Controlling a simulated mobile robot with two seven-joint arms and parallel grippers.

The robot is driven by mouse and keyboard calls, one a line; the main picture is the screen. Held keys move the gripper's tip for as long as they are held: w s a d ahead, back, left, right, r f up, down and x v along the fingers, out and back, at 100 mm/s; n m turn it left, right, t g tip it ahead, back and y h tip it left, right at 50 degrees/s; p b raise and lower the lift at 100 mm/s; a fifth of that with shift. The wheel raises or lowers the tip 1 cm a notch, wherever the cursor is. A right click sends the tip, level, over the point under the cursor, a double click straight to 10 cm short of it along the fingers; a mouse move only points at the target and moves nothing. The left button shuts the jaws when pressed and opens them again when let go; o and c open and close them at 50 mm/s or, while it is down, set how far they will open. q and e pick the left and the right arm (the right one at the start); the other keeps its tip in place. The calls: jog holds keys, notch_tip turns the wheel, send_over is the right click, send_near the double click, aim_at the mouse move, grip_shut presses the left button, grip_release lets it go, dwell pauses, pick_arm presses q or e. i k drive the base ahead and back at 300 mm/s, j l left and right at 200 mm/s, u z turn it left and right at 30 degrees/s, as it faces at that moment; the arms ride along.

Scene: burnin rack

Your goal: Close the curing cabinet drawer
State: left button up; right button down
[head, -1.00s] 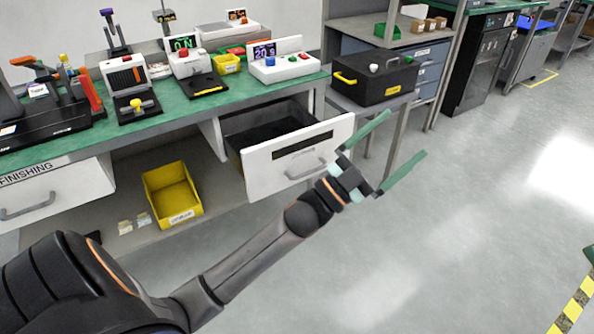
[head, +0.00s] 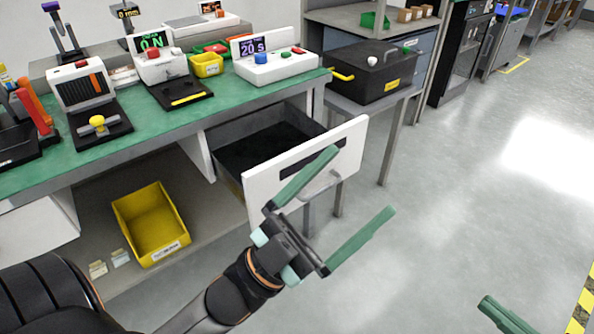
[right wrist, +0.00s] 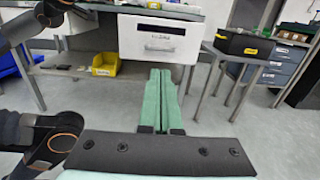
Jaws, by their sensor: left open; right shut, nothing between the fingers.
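The white-fronted drawer (head: 262,190) under the green-topped bench stands pulled out in the head view, its dark inside showing. A dark label strip and a grey bar handle (head: 322,186) are on its front. The drawer front also shows in the right wrist view (right wrist: 152,45), upright and facing me. My left gripper (head: 364,180) is open in front of the drawer front; one finger overlaps the front and label in the picture. I cannot tell whether it touches. My right gripper (right wrist: 160,72) is shut and empty, pointing toward the drawer from a distance; its tip shows at the head view's lower right (head: 490,303).
A yellow bin (head: 150,222) sits on the shelf below the bench. A black case (head: 372,70) stands on a side table right of the drawer. The green bench top (head: 235,98) carries several devices. The floor (head: 450,190) to the right is clear.

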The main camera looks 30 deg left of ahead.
aim_at(255, 155)
jog(key=i+j, duration=0.1)
jog(key=j, duration=0.3)
jog(key=i+j, duration=0.1)
jog(key=j, duration=0.35)
jog(key=i+j, duration=0.1)
jog(key=j, duration=0.3)
